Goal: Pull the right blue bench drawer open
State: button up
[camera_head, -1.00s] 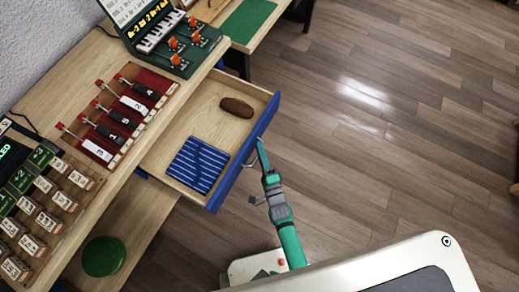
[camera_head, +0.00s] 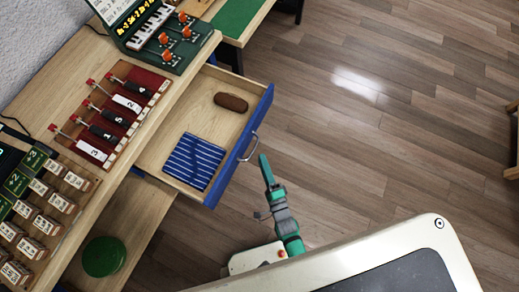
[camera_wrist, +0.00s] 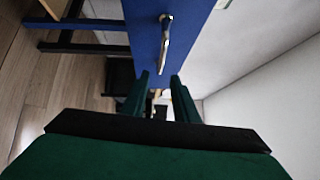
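The blue-fronted bench drawer (camera_head: 228,168) stands pulled out from the wooden bench, its inside showing. Its metal handle (camera_head: 250,147) is on the outer face and also shows in the wrist view (camera_wrist: 165,38). A brown oblong object (camera_head: 231,102) and a blue striped cloth-like item (camera_head: 194,161) lie inside the drawer. My gripper (camera_head: 264,162) is just outside the drawer front, apart from the handle. In the wrist view, my gripper's two green fingers (camera_wrist: 163,92) stand apart with nothing held between them, and the handle lies beyond their tips.
The bench top (camera_head: 48,88) carries a red panel (camera_head: 142,86), a green device with small keys (camera_head: 160,35) and a panel of labelled blocks. A green round object (camera_head: 104,256) sits on a lower shelf. The wooden floor (camera_head: 390,150) to the right is open.

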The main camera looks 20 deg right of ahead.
jog(key=shift+s, duration=1.3)
jog(key=s+a+r+n+g, duration=0.1)
jog(key=s+a+r+n, duration=0.4)
jog(key=s+r+n, duration=0.3)
jog(key=s+a+r+n+g, duration=0.2)
jog(key=s+a+r+n, duration=0.4)
jog(key=s+r+n, duration=0.2)
notch_tip(320, 180, up, 4)
jog(key=shift+r+n+h, duration=0.1)
jog(key=shift+n+h, duration=0.2)
jog(key=shift+n, duration=0.9)
